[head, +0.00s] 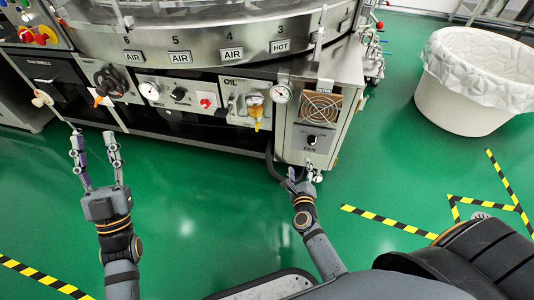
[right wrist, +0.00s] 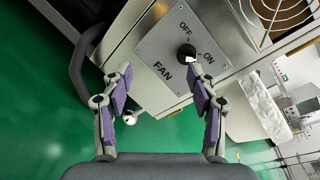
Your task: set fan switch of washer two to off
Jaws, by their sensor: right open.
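The fan switch (head: 312,139) is a small black knob on a grey panel at the washer's right front corner. In the right wrist view, the knob (right wrist: 187,52) sits on a plate (right wrist: 158,50) marked OFF, ON and FAN. A white mark shows on its lower edge, close to the right fingertip; which label it points to I cannot tell. My right gripper (head: 300,169) is open and empty, just below the panel in the head view. In the wrist view its fingers (right wrist: 160,76) are spread, the right one near the knob. My left gripper (head: 94,140) is open and empty at the left.
A fan grille (head: 321,107) lies above the switch. Gauges and an oil unit (head: 255,106) sit left of it. A dark hose (head: 271,165) hangs beside the panel's left edge. A white lined bin (head: 460,95) stands at the right. The green floor between is clear.

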